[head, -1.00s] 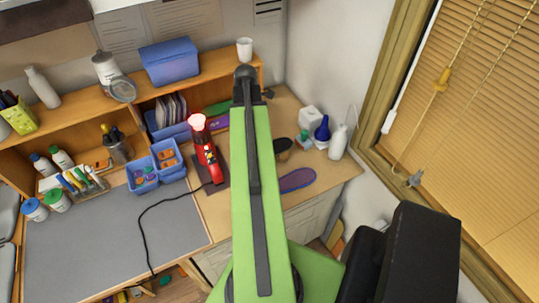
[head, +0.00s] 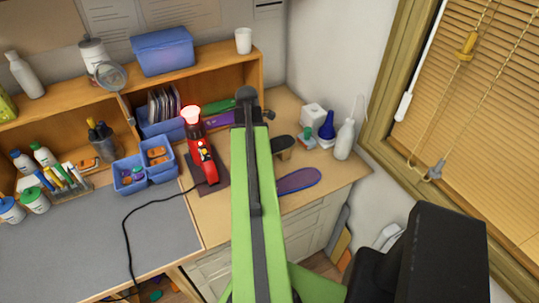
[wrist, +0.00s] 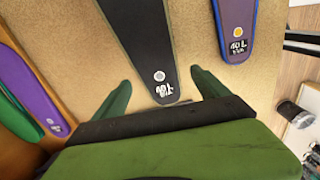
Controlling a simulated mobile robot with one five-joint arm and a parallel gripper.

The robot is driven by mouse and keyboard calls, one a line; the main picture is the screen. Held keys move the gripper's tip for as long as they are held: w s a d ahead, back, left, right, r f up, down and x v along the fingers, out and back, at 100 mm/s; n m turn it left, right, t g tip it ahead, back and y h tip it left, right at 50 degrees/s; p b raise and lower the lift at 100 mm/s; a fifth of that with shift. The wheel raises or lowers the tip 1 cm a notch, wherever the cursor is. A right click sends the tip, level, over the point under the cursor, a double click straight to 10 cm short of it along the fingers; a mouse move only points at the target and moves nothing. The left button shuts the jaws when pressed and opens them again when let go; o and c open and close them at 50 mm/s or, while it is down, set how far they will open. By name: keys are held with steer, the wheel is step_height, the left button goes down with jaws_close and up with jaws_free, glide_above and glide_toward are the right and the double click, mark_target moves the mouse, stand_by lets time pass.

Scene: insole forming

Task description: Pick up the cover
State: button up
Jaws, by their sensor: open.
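A flat dark insole-shaped piece with a green edge and white lettering, which seems to be the cover (wrist: 145,40), lies on the tan bench top in the wrist view. In the head view the dark piece (head: 284,142) shows just right of my arm, partly hidden by it. My gripper (wrist: 161,77) is open. Its two green fingers stand on either side of the piece's narrow labelled end, with gaps between. The gripper is hidden behind my arm in the head view. I cannot tell its height above the bench.
A purple insole piece with blue edge (wrist: 237,25) lies to the right. Purple (wrist: 40,105) and green (wrist: 12,115) pieces lie left. A red tool with a glowing top (head: 203,158) stands left of my arm. Bottles (head: 345,140) stand by the wall.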

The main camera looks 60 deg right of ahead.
steer(key=shift+f, duration=0.1)
steer(key=shift+f, duration=0.25)
stand_by(0.4)
steer(key=c, duration=1.3)
steer(key=shift+r, duration=0.1)
